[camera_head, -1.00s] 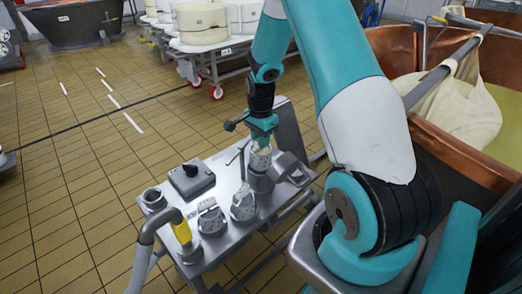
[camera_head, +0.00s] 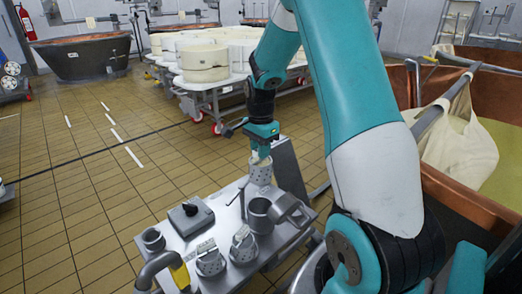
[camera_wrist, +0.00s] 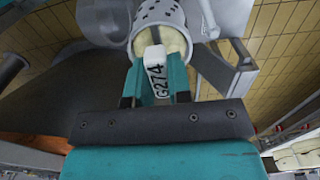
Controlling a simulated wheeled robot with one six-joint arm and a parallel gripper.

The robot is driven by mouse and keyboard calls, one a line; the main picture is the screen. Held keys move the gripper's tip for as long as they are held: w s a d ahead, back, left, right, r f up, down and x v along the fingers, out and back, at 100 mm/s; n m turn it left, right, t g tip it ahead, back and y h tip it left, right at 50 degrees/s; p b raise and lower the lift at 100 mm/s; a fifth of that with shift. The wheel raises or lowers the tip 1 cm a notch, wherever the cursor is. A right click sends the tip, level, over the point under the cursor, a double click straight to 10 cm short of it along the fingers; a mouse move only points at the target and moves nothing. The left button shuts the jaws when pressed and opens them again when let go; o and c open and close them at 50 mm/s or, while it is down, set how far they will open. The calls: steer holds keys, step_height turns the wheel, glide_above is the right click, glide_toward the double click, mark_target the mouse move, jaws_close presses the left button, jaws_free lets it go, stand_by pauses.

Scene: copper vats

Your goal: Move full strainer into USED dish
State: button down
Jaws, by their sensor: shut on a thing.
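My gripper (camera_head: 260,155) is shut on the strainer (camera_head: 260,174), a perforated metal cup raised over the far side of a steel cart (camera_head: 222,196). In the wrist view, my gripper (camera_wrist: 156,88) pinches a white tag (camera_wrist: 157,76) reading G274. The strainer (camera_wrist: 160,14) is beyond the fingertips, with pale yellow matter (camera_wrist: 172,40) at its mouth. An open steel cylinder (camera_head: 261,215) stands on the cart in front of the strainer and looks empty. I cannot make out a USED label, so I cannot tell which vessel is that dish.
Two perforated cups with upright tags, a left one (camera_head: 209,262) and a right one (camera_head: 243,248), stand on the cart near a dark-topped box (camera_head: 190,216) and a small open cup (camera_head: 153,240). A yellow-handled hose (camera_head: 180,274) is at front left. A copper vat (camera_head: 462,192) stands right.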

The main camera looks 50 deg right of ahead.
steer(key=shift+r, duration=0.15)
step_height(320, 180, up, 10)
steer(key=p, duration=0.9)
steer(key=shift+r+p, duration=0.15)
steer(key=shift+p, duration=0.25)
stand_by(1.1)
